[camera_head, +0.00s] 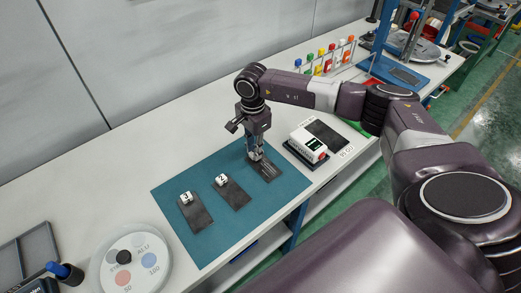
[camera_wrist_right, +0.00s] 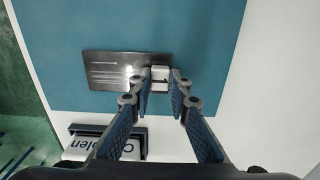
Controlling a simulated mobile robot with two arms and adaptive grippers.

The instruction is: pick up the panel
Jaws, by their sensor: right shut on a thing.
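A dark grey panel (camera_head: 267,171) with pale lines lies on the teal mat (camera_head: 232,162), at its right part. In the right wrist view the panel (camera_wrist_right: 108,72) carries a small white block (camera_wrist_right: 160,74) at one end. My right gripper (camera_head: 254,156) points down over that end, and its fingers (camera_wrist_right: 160,88) are shut on the white block, one on each side. The fingers hide part of the block. The panel looks flat on the mat; I cannot tell any gap under it. My left gripper is not in view.
Two more dark plates, with white blocks marked 3 (camera_head: 186,197) and 2 (camera_head: 221,180), lie to the left. A white device (camera_head: 308,146) stands right of the mat. A round white tray (camera_head: 105,262) is at front left. The mat's front part is free.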

